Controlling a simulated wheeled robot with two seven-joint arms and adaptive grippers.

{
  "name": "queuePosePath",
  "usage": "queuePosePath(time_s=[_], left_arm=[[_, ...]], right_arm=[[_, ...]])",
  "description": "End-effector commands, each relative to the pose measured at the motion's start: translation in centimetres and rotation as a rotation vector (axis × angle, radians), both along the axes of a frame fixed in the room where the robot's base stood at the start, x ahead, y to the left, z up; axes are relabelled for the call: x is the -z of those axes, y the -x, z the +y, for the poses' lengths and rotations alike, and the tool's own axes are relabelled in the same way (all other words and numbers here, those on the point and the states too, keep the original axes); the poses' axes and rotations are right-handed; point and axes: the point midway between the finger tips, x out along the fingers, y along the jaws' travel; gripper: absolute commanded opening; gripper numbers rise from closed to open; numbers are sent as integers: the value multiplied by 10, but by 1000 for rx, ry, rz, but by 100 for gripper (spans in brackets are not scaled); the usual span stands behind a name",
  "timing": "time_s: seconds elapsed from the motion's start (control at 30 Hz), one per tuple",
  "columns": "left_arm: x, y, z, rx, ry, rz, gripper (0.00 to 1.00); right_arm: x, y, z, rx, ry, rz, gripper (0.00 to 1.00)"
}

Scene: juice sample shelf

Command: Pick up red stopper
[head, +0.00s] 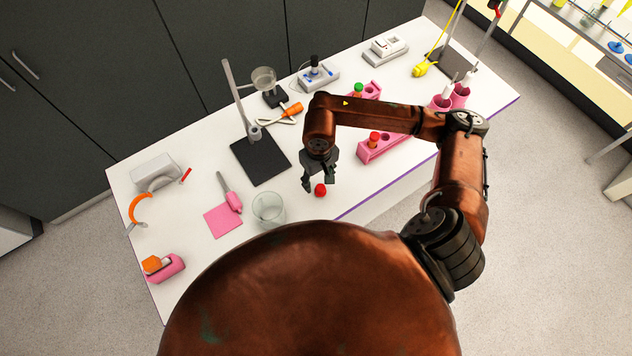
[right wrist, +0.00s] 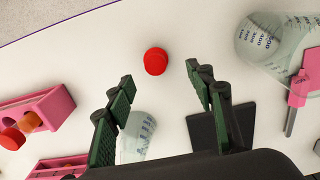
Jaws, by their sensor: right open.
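The red stopper (head: 320,190) sits on the white table near its front edge, to the right of the glass beaker. It also shows in the right wrist view (right wrist: 155,61), ahead of the fingertips and roughly between their lines. My right gripper (head: 318,184) is open and empty, pointing down just above and beside the stopper. Its two green-padded fingers (right wrist: 158,80) are spread apart in the right wrist view, and nothing is between the pads. My left gripper is not in view.
A glass beaker (head: 269,209) stands left of the stopper. A pink rack (head: 381,148) with a red-orange-capped tube stands to the right. A retort stand with a black base (head: 260,157) is behind. The tabletop (head: 300,215) around the stopper is clear.

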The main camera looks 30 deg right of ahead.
Motion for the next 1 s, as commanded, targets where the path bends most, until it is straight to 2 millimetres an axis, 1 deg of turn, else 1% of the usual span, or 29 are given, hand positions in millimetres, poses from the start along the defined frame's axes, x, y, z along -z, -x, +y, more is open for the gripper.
queuePosePath(time_s=[0.03, 0.2, 0.33, 0.43, 0.5, 0.6, 0.7, 0.8, 1.0], left_arm=[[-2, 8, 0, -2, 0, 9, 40], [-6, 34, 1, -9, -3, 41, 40], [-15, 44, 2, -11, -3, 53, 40], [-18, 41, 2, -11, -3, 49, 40], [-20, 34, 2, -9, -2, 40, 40], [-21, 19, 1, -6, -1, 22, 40], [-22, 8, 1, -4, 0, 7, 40], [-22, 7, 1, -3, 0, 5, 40], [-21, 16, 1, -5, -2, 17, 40]], right_arm=[[6, 2, -1, 3, -1, 4, 49], [22, 2, -3, 8, -2, 5, 49], [40, 1, -6, 9, -2, 7, 49], [55, 0, -6, 7, -4, 4, 49], [62, 0, -6, 7, -3, 4, 49], [67, -1, -6, 6, -2, 0, 49], [68, -2, -6, 3, -2, 0, 49], [68, -2, -6, 3, -2, 0, 49], [68, -2, -6, 3, -2, 0, 36]])
